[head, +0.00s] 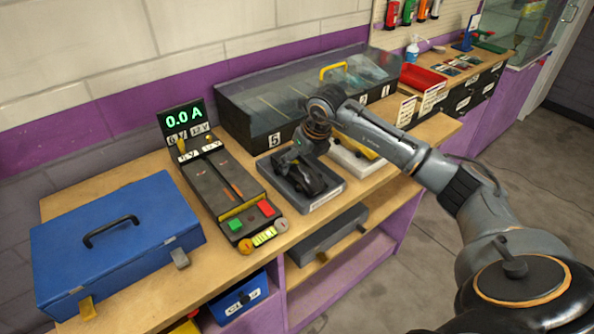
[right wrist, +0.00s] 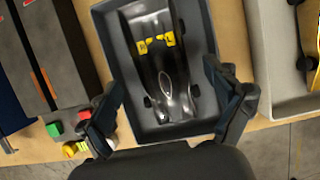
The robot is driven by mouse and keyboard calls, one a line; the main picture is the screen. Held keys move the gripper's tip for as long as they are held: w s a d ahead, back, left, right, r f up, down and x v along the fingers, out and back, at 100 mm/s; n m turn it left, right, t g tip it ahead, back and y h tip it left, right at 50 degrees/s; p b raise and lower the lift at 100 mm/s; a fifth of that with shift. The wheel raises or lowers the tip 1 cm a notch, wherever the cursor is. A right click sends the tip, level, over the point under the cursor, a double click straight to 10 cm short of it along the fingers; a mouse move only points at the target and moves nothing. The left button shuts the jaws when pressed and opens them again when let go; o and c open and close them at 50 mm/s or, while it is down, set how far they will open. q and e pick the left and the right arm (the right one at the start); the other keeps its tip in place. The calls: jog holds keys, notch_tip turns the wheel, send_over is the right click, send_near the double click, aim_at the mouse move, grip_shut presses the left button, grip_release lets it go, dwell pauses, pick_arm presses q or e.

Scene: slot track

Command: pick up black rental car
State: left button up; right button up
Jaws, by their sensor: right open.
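The black car (right wrist: 168,92), with yellow marks across its body, lies in a dark grey tray (right wrist: 113,40) in the right wrist view. In the head view the car (head: 313,182) is partly hidden by my right gripper (head: 292,160), and the tray (head: 327,200) stands on the wooden bench. My right gripper is open above the tray. Its two fingers (right wrist: 168,100) show to the left and right of the car's near end in the wrist view, and they do not clasp it. My left gripper is not in view.
A pale tray (head: 349,160) with a yellow car stands right of the dark tray. A control box with a "0.0 A" display (head: 184,116) is to the left, then a blue case (head: 110,235). A long clear-lidded case (head: 240,115) stands behind.

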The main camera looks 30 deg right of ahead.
aim_at(299, 165)
jog(key=p+x, duration=0.1)
jog(key=x, duration=0.2)
jog(key=shift+f, duration=0.35)
jog(key=shift+w+f, duration=0.2)
jog(key=shift+f, duration=0.1)
jog(key=shift+c, duration=0.5)
jog(key=c, duration=1.3)
jog(key=shift+o, duration=0.2)
jog(key=shift+d+r, duration=0.1)
